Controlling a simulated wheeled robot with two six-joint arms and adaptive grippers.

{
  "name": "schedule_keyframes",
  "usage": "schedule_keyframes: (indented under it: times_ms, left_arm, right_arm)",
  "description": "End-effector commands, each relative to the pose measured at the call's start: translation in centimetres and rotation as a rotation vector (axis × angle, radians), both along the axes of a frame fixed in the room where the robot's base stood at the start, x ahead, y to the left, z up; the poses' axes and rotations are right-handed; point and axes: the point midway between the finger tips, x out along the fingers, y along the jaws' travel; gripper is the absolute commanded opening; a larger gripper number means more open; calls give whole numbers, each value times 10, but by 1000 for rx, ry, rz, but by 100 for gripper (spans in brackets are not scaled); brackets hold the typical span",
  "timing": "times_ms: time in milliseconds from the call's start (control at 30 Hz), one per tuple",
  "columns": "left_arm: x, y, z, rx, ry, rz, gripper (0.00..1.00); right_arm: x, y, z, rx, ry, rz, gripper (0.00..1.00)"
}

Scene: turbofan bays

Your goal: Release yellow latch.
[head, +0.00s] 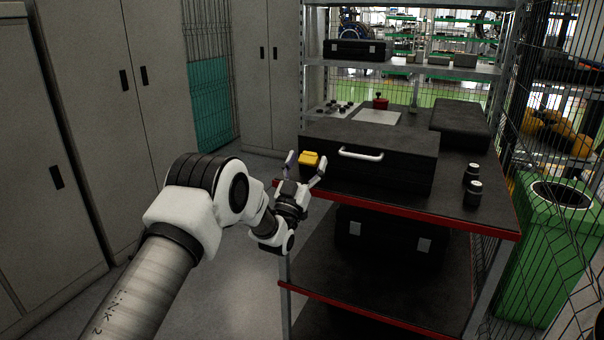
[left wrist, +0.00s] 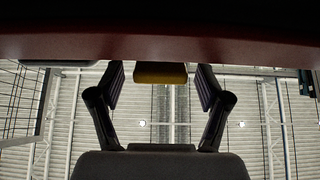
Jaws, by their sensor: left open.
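The yellow latch (head: 309,158) is a small block on the front left of a black case (head: 370,152) with a white handle (head: 361,154). The case lies closed on the dark worktop of a shelf unit. My left gripper (head: 305,168) is open at the shelf's front edge, its two fingers on either side of the latch as seen from the head. In the left wrist view the latch (left wrist: 160,73) shows between the open fingertips, with a gap on both sides. I cannot tell how far the fingers reach along it. My right gripper is not in view.
The worktop has a red front edge (head: 400,207). A second case (head: 390,236) sits on the shelf below. A green bin (head: 550,255) stands at right.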

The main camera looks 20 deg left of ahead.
Motion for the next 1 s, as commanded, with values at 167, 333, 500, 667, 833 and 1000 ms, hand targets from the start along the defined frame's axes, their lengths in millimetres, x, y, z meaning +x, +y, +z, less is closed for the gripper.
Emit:
schedule_keyframes:
  times_ms: [167, 333, 500, 667, 833, 1000]
  left_arm:
    - [-29, 2, -22, 0, 5, 1, 77]
    - [-65, 3, -48, -1, 4, 0, 77]
    - [-88, 4, -64, 0, 3, 1, 77]
    - [-93, 3, -67, -1, -1, 1, 77]
    - [-93, 3, -67, 0, 0, 1, 77]
    - [-82, 2, -90, 10, 127, 3, 77]
  right_arm:
    - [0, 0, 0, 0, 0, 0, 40]
    - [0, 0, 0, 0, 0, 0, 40]
    - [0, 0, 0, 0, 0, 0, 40]
    - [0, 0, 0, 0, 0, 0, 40]
    - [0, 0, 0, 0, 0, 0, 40]
    - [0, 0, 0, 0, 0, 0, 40]
